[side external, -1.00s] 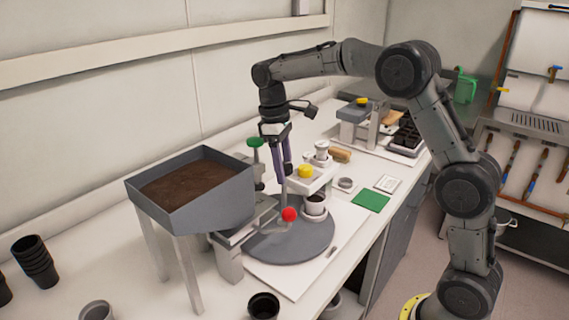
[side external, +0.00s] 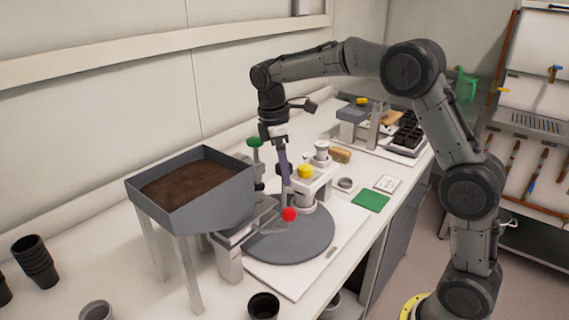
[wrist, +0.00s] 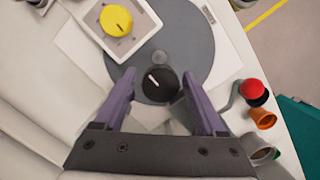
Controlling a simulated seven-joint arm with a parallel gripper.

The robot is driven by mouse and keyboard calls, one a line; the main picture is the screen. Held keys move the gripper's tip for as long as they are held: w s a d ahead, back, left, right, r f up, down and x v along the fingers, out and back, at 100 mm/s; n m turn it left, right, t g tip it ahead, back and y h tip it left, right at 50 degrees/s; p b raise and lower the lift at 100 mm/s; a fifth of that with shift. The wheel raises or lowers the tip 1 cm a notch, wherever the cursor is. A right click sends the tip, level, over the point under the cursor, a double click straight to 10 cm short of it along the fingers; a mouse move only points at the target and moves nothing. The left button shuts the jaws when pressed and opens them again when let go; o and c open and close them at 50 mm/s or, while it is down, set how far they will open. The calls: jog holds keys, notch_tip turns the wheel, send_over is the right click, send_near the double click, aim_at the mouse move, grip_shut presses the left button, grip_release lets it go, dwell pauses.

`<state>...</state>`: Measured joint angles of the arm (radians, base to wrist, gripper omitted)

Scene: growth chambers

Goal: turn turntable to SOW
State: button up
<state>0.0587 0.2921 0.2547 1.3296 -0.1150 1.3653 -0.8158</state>
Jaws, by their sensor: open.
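The turntable (side external: 300,243) is a grey disc on a white base board. In the wrist view the disc (wrist: 199,58) lies beyond and below a round black knob (wrist: 160,84) with a white pointer line. My gripper (wrist: 159,76) is open, its purple fingers on either side of the knob; I cannot tell whether they touch it. In the side view my gripper (side external: 284,178) points down over the turntable's back part, one finger mostly hiding the other. No SOW label is readable.
A yellow knob (side external: 305,171) tops the white arm beside my gripper. A red ball (side external: 289,214) on a lever is close in front. The soil hopper (side external: 192,190) stands left. A green card (side external: 370,201) lies right.

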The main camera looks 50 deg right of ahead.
jog(key=shift+r, duration=0.1)
jog(key=shift+r, duration=3.4)
